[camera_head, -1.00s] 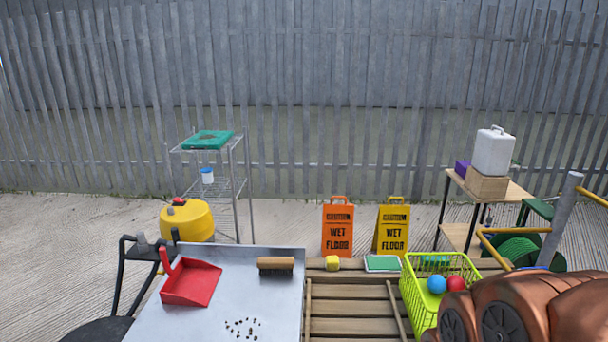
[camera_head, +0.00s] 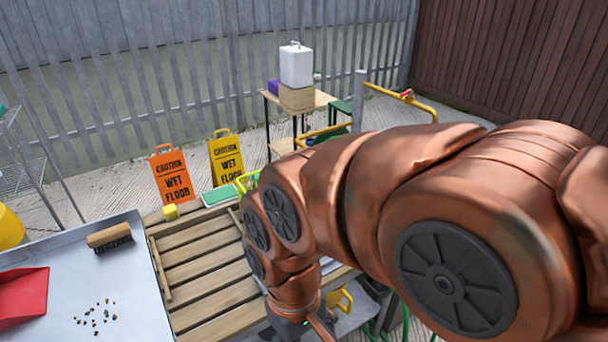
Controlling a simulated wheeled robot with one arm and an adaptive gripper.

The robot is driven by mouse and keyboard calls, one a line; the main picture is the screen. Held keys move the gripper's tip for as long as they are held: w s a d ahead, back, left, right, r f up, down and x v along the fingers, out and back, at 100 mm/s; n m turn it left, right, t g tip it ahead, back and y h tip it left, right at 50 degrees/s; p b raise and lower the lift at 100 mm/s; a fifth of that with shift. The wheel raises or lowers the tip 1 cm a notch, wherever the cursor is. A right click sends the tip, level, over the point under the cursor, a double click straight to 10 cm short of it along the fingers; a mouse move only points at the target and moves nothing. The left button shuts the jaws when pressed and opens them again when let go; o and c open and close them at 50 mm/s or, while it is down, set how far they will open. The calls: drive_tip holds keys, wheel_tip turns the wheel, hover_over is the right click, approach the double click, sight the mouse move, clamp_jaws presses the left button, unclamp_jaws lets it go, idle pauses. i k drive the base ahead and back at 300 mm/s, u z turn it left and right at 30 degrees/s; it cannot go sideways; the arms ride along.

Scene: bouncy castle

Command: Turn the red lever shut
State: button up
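A small red piece (camera_head: 407,94), which looks like the red lever, sits on a yellow pipe (camera_head: 425,107) near the back right in the head view. It is too small to tell how its handle is turned. My copper arm spans the middle and right of the view and bends down at the lower centre. My gripper (camera_head: 293,328) is only partly seen at the bottom edge, well below and to the left of the red piece. Its fingertips are cut off or hidden, so its opening cannot be judged.
A metal table (camera_head: 110,280) with a brush (camera_head: 109,237) and a red dustpan (camera_head: 22,297) is at left. A slatted wooden bench (camera_head: 205,270) adjoins it. Orange (camera_head: 172,178) and yellow (camera_head: 227,160) wet-floor signs stand behind. My arm hides most of the green basket (camera_head: 246,182).

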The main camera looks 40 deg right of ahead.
sight(406, 93)
drive_tip(key=z, duration=0.05)
drive_tip(key=k, duration=0.2)
drive_tip(key=z, duration=1.65)
drive_tip(key=i, duration=0.5)
drive_tip(key=z, duration=1.45)
drive_tip(key=i, duration=0.65)
drive_tip(key=u, duration=2.55)
